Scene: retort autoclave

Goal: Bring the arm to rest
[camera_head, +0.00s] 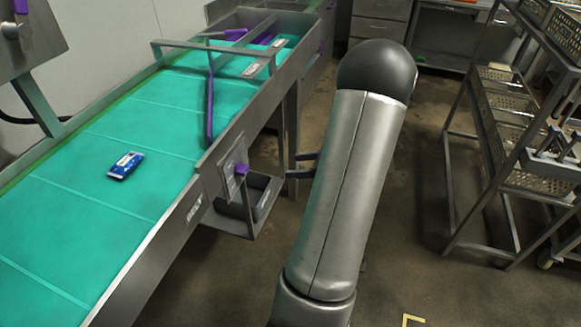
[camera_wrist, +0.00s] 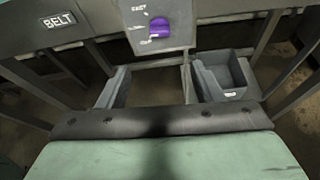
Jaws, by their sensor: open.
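My arm (camera_head: 345,190) reaches up and over at the middle of the head view, beside the conveyor. The tips of my gripper (camera_head: 290,166) show partly to its left, close to the conveyor's control panel (camera_head: 233,168); the rest is hidden behind the arm. In the wrist view my gripper (camera_wrist: 155,88) has its two fingers spread apart, with nothing held between them. The panel's purple knob (camera_wrist: 159,27) is ahead of the fingers, apart from them, and it also shows in the head view (camera_head: 243,170).
A green conveyor belt (camera_head: 75,220) runs along the left, carrying a blue-and-white pack (camera_head: 125,165). A grey bin (camera_wrist: 228,80) sits below the panel, close to my right finger. A metal rack (camera_head: 450,170) with perforated trays stands at right. Floor between is clear.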

